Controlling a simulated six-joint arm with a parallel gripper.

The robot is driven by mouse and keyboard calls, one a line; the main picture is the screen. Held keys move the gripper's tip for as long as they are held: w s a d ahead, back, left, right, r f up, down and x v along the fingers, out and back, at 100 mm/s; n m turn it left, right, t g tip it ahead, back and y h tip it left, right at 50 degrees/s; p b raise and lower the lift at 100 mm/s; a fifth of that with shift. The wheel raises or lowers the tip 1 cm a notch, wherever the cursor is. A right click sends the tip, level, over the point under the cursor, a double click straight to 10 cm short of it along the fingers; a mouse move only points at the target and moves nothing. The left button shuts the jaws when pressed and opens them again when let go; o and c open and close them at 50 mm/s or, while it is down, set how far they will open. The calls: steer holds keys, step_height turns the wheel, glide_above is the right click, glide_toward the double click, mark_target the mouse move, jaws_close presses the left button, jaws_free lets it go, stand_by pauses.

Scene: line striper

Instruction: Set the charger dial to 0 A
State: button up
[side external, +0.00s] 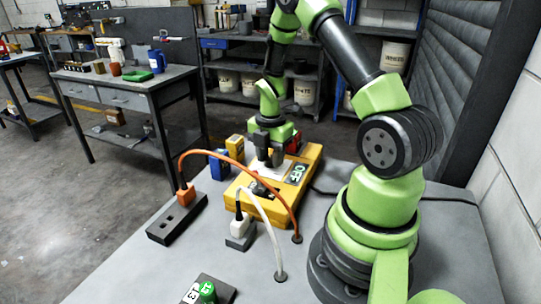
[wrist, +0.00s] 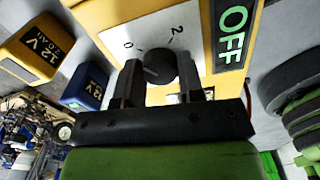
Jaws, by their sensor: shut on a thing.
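The charger (side external: 310,160) is a yellow box on the grey bench, with a pale panel and a green-lettered OFF sign (wrist: 233,32). My gripper (side external: 266,160) reaches down onto its panel. In the wrist view, my gripper (wrist: 160,75) has one finger on each side of the round black dial (wrist: 158,62) and is shut on it. The panel (wrist: 160,22) shows a "0" to the upper left of the dial and a "2" to its upper right. The dial's pointer is not clear. The fingers hide its sides, and in the side view the gripper hides it.
A yellow battery (wrist: 32,50) and a blue battery (wrist: 85,85) stand beside the charger. An orange plug (side external: 186,195) sits in a dark strip, and a white plug (side external: 239,226) in a grey block; their cables arch close to the charger. A green knob (side external: 207,291) is at the front.

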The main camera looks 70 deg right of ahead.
mark_target(270, 158)
steer(key=shift+n, duration=0.7)
steer(key=o, duration=0.9)
step_height(270, 158, up, 10)
